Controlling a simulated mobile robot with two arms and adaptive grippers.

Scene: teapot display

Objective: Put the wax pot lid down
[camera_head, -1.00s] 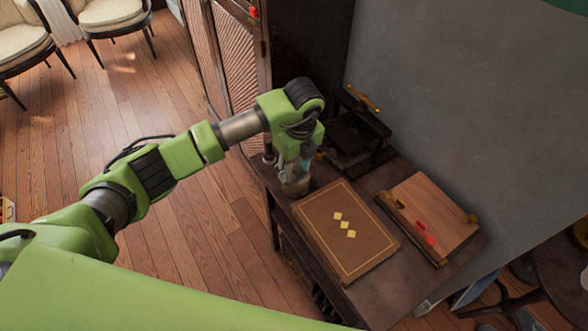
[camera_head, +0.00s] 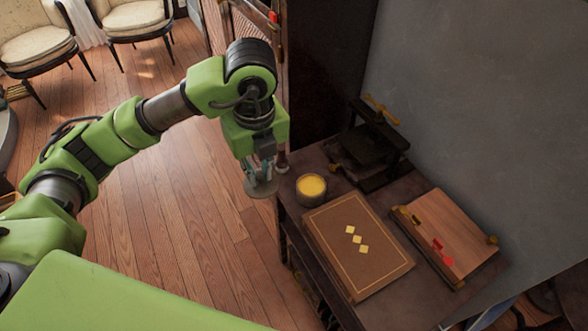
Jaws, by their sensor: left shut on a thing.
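The wax pot (camera_head: 311,190) stands uncovered on the dark table, with yellow wax showing inside. My left gripper (camera_head: 261,176) points down just left of the table's edge, over the wooden floor. It is shut on the wax pot lid (camera_head: 262,188), a grey-green round piece held below the fingers, left of the pot and apart from it. The fingers are partly hidden by the wrist. My right gripper is not in view.
The table (camera_head: 372,312) also holds a brown book (camera_head: 357,246) with gold diamonds, a wooden box (camera_head: 452,234) with red pieces, and a dark press (camera_head: 369,150) at the back. A small object stands at the table's back left corner. A grey wall is behind.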

